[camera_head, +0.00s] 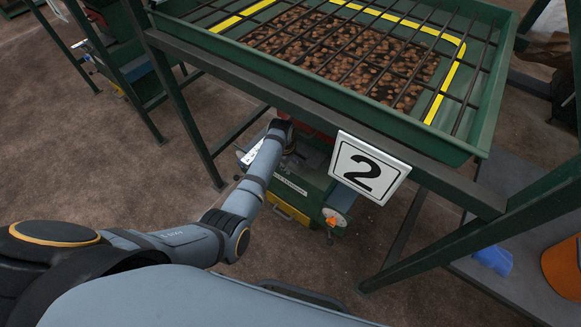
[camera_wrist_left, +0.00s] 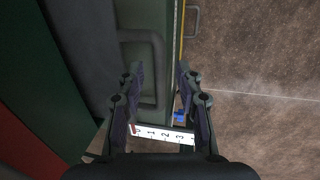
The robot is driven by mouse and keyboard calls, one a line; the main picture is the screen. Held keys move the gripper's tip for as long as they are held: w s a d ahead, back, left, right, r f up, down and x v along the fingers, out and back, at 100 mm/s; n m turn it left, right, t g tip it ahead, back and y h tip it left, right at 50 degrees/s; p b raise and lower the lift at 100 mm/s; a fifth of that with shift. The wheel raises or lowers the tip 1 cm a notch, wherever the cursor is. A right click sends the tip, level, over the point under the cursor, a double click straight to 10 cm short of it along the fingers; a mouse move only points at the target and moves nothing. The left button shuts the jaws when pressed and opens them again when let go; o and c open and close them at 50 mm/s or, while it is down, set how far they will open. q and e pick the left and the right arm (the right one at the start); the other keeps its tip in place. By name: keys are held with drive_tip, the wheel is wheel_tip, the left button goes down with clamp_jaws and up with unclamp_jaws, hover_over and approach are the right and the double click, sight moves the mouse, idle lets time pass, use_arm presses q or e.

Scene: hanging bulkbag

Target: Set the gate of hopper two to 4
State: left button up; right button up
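Hopper two is a green tray (camera_head: 470,125) on dark green legs, with a white sign reading 2 (camera_head: 368,167) on its front beam. My left arm reaches under it to the green gate unit (camera_head: 315,190). My left gripper (camera_wrist_left: 160,88) shows two dark fingers spread apart in the left wrist view. A grey-green bar handle (camera_wrist_left: 157,60) lies ahead, its near end showing in the gap between the fingers; contact cannot be told. A white scale (camera_wrist_left: 165,133) with 0, 1, 2 and 3 readable lies below the fingertips, and a small blue part (camera_wrist_left: 179,106) shows beside the right finger.
Brown lumps (camera_head: 350,55) lie under the hopper's bar grid. A white disc with an orange part (camera_head: 331,220) is on the gate unit's right end. A blue object (camera_head: 494,258) and an orange bucket (camera_head: 565,268) stand at right. Hopper legs (camera_head: 185,125) flank my arm; brown floor is open in front.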

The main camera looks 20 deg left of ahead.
use_arm(q)
drive_tip(key=shift+w+f, duration=0.1)
drive_tip(key=shift+f, duration=0.25)
clamp_jaws()
